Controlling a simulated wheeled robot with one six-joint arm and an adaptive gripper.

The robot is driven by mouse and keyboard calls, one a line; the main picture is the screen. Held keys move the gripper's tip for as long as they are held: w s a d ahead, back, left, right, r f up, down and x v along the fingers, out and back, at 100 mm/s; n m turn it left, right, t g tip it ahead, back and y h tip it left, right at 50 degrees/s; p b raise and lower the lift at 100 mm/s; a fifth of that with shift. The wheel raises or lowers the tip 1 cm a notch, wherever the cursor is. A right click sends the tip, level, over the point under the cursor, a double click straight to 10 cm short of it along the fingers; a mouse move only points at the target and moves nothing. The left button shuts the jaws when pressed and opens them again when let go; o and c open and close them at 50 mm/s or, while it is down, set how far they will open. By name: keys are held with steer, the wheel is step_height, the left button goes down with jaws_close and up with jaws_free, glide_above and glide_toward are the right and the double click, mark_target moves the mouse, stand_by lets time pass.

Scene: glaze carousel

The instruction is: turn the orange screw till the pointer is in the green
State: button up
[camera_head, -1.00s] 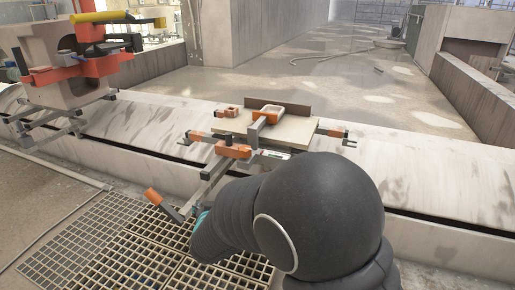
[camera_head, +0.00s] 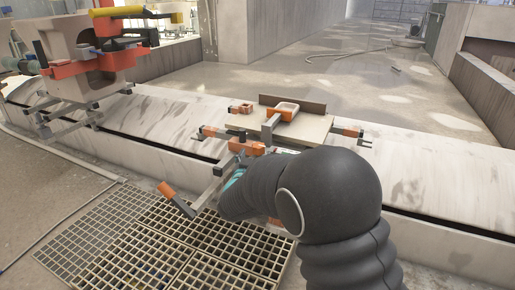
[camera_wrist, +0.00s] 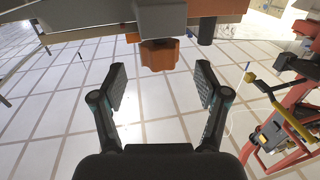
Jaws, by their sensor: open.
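In the wrist view, an orange knob-like screw head (camera_wrist: 159,55) hangs below a grey block at the top middle. My gripper (camera_wrist: 161,78) is open, with one finger on each side of the knob's line. The knob lies between and slightly beyond the fingertips, with clear gaps at both sides; I see no contact. In the head view, my dark arm covers most of my gripper, and only a teal part (camera_head: 235,179) shows beside the fixture (camera_head: 310,128) with its orange clamps. I cannot make out a pointer or a green zone in either view.
A grey bar with an orange end (camera_head: 167,189) sticks out at the fixture's left front, close to my arm. A second station with a red clamp and yellow handle (camera_head: 118,13) stands at the left. Metal grating (camera_head: 110,235) covers the floor in front.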

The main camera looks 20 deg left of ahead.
mark_target(256, 151)
steer(key=shift+w+a, duration=0.2)
steer(key=shift+w, duration=1.2)
steer(key=shift+w+a, duration=0.15)
steer(key=shift+w, duration=1.2)
steer(key=c, duration=1.2)
steer(key=shift+a, duration=0.15)
steer(key=shift+r, duration=0.1)
